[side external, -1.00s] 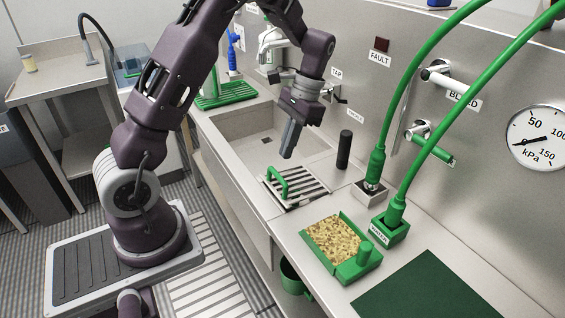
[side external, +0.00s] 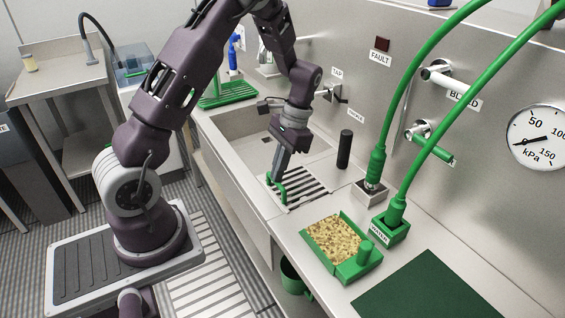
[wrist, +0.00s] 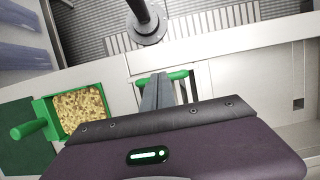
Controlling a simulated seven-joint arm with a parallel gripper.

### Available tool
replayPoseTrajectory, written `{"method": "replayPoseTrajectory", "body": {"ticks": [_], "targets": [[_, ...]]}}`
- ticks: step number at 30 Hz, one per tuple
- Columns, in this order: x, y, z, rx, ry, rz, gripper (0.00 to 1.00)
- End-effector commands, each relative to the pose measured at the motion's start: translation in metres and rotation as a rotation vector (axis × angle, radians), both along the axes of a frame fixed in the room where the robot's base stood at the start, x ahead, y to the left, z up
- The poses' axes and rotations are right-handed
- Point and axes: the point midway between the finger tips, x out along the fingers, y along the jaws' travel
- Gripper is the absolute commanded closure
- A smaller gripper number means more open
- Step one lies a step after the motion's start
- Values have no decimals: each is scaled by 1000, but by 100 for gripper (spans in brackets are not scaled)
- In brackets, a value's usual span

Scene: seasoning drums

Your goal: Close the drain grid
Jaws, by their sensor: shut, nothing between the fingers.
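The drain grid (side external: 307,188) is a slatted metal panel with a green handle (side external: 281,192) at its left, set in the counter at the near end of the sink (side external: 236,130). My gripper (side external: 279,178) is shut and empty, pointing down with its tips at or just beside the green handle. Whether they touch is unclear. In the wrist view the shut fingers (wrist: 158,98) cover the middle of the green handle (wrist: 178,75), whose ends show on both sides. The gripper body hides most of the grid there.
A green tray of yellowish granules (side external: 335,240) sits nearer on the counter. A black cylinder (side external: 345,149) stands behind the grid. Green hoses (side external: 376,163) rise at the right from blocks on the counter. A dark green mat (side external: 430,288) lies at the front right.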

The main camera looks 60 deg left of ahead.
Motion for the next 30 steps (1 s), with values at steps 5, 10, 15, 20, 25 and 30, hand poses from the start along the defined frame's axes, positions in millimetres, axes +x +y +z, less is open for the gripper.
{"method": "replayPoseTrajectory", "body": {"ticks": [5, 10, 15, 20, 25, 30], "targets": [[-2, 0, -3, 0, 9, -1, 100], [0, 0, 7, 0, 7, -1, 100], [11, 0, 54, 3, -5, -1, 100], [20, 0, 99, 3, -4, -1, 100], [25, 0, 129, 2, -2, -1, 100], [20, -10, 152, 0, -45, 1, 100]]}}
